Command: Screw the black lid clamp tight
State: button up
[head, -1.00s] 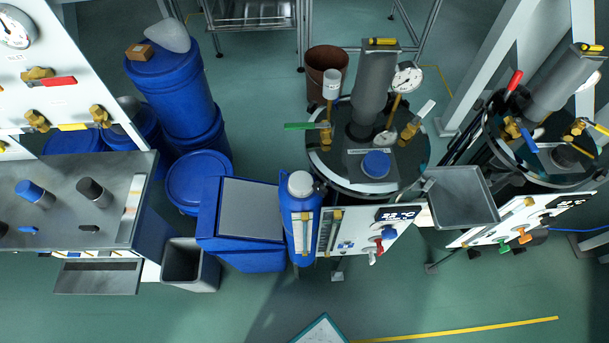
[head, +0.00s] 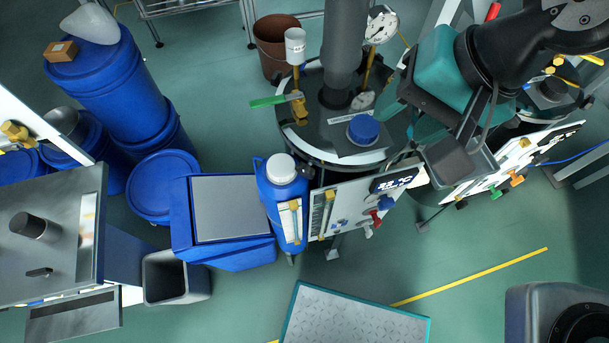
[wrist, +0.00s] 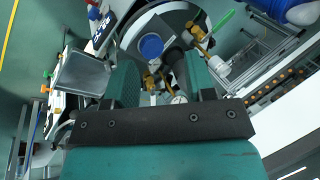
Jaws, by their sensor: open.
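The round black vessel lid (head: 318,138) carries a grey column (head: 345,45), a blue cap (head: 363,130), a dial gauge (head: 381,25) and a brass valve with a green handle (head: 270,101). I cannot make out a black lid clamp for certain; the lid's right edge is partly hidden by my arm in the head view. My teal gripper (head: 410,115) is open over the lid's right side. In the wrist view the blue cap (wrist: 151,46) shows between the fingers of my gripper (wrist: 162,75), beyond them. Nothing is visibly held.
A panel with a display (head: 394,181) hangs at the vessel's front. A blue jug (head: 283,200) stands to its left, beside a grey-topped blue bin (head: 232,208). A metal tray (wrist: 83,73) is near the gripper. A second vessel stands at right. A textured platform (head: 355,318) lies in front.

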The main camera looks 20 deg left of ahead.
aim_at(309, 167)
jog(key=a+f+m, duration=0.1)
jog(key=a+f, duration=0.3)
jog(key=f, duration=0.3)
jog(key=a+f, duration=0.4)
jog(key=f, duration=0.3)
jog(key=w+a+f+m+b, duration=0.1)
jog(key=a+f, duration=0.3)
jog(key=f, duration=0.3)
jog(key=shift+f+m, duration=0.25)
jog(key=shift+m, duration=0.05)
jog(key=shift+w, duration=0.1)
jog(key=shift+c, duration=0.5)
